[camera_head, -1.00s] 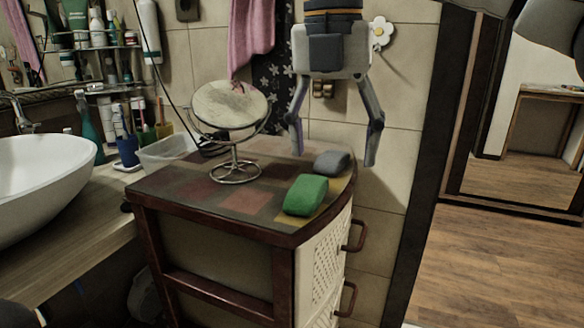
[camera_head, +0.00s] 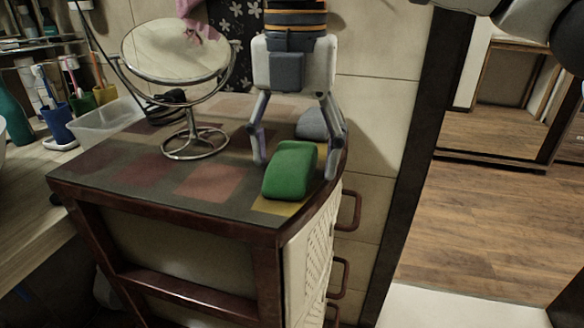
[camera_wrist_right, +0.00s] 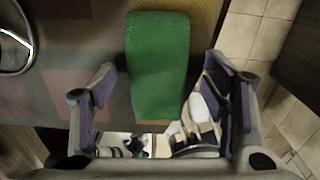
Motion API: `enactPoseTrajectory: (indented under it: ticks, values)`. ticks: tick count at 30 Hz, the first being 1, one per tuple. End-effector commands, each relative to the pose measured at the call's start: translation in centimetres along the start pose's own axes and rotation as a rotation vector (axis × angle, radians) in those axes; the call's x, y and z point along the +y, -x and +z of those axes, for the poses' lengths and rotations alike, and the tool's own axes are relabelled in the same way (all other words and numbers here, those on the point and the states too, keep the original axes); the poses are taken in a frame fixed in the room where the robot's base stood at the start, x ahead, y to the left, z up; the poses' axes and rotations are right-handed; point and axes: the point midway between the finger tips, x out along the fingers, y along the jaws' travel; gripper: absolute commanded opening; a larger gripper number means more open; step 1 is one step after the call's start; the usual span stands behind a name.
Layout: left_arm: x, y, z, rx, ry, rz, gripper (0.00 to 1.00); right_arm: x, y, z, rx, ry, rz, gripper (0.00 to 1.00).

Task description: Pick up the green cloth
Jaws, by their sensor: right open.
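The green cloth (camera_head: 290,170) is a folded block lying near the right front corner of the cabinet top. It also shows in the right wrist view (camera_wrist_right: 158,65), reaching in between the fingers from above. My right gripper (camera_head: 296,165) is open, pointing down, with one finger on each side of the far part of the cloth. In the right wrist view my right gripper (camera_wrist_right: 165,95) has a gap on both sides of the cloth, the wider one on the right. A grey cloth (camera_head: 312,123) lies just behind the green one, partly hidden by my gripper. My left gripper is not in view.
A round mirror on a wire stand (camera_head: 190,140) stands on the cabinet top (camera_head: 140,170), left of my gripper. A clear plastic box (camera_head: 108,120) and a blue cup (camera_head: 58,122) stand at the left. The cabinet's right edge is close to the green cloth.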

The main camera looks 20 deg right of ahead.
Motion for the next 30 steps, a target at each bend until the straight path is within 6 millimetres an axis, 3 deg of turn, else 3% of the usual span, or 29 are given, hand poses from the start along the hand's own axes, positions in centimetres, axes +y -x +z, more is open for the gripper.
enactPoseTrajectory:
  ticks: [7,12,13,23,28,30]
  values:
    - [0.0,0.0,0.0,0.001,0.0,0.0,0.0,0.0,-0.1,0.0,-0.002,0.0,0.002,0.66]
    - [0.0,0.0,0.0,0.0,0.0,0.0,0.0,0.0,-0.1,0.0,-0.002,0.0,0.002,0.28]
    - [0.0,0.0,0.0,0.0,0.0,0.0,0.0,0.0,-0.1,0.0,-0.002,0.0,0.002,0.24]
    - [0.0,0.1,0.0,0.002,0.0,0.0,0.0,0.0,0.2,0.0,-0.003,0.0,0.002,0.24]
    - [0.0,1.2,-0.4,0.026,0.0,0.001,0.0,0.1,4.0,-0.3,-0.011,0.0,0.008,0.24]
    - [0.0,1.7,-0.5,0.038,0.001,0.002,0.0,0.2,6.0,-2.1,-0.014,0.003,0.006,0.24]
